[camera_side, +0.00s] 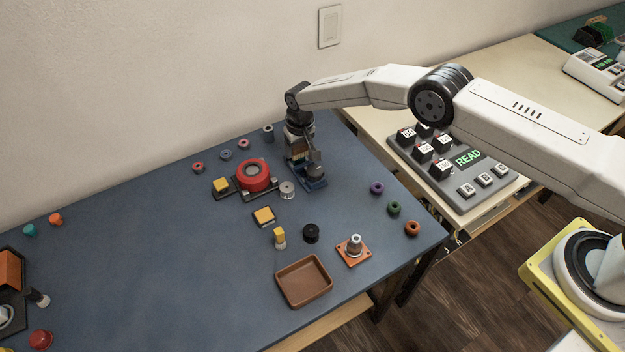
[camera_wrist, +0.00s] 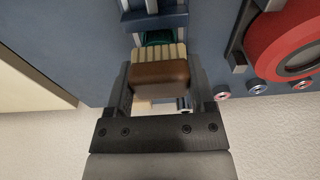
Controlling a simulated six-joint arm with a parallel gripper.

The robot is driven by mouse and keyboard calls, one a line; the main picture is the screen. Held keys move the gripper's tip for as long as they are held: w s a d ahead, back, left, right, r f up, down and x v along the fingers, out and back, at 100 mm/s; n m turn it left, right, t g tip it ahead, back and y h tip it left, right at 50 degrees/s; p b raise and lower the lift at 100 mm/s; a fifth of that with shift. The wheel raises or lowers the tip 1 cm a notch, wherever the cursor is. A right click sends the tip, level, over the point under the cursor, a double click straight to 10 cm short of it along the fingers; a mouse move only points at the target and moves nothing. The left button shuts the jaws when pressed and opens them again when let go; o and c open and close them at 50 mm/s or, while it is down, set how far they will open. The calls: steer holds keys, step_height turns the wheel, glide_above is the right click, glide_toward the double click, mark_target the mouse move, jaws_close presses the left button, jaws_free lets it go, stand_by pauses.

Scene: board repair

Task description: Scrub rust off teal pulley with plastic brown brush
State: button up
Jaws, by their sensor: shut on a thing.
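In the wrist view the brown brush (camera_wrist: 160,73) with tan bristles sits between the fingers of my gripper (camera_wrist: 160,88), which is shut on it. The bristles point toward the teal pulley (camera_wrist: 158,37), only partly visible in a blue holder (camera_wrist: 153,20). The bristle tips overlap the pulley's edge in this view; I cannot tell whether they touch. In the side view my gripper (camera_side: 306,158) points down over the blue holder (camera_side: 313,184) near the back right of the blue table. The brush and pulley are not clear there.
A red round device (camera_side: 253,175) with a yellow button (camera_side: 221,185) stands left of the holder. A silver spool (camera_side: 287,190) is close by. Several small rings lie along the back and right edges. A brown tray (camera_side: 304,281) and orange fixture (camera_side: 353,251) stand in front. The table's left middle is clear.

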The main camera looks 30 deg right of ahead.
steer(key=shift+w, duration=0.65)
steer(key=shift+w+f, duration=0.15)
steer(key=shift+s+d+r, duration=0.1)
steer(key=shift+s+r, duration=0.1)
steer(key=shift+r, duration=0.15)
steer(key=shift+w+f, duration=0.2)
steer(key=shift+w, duration=0.2)
jaws_close()
steer(key=shift+s+r, duration=0.1)
steer(key=shift+r, duration=0.1)
steer(key=shift+w+r, duration=0.2)
steer(key=shift+r, duration=0.6)
step_height(320, 180, up, 6)
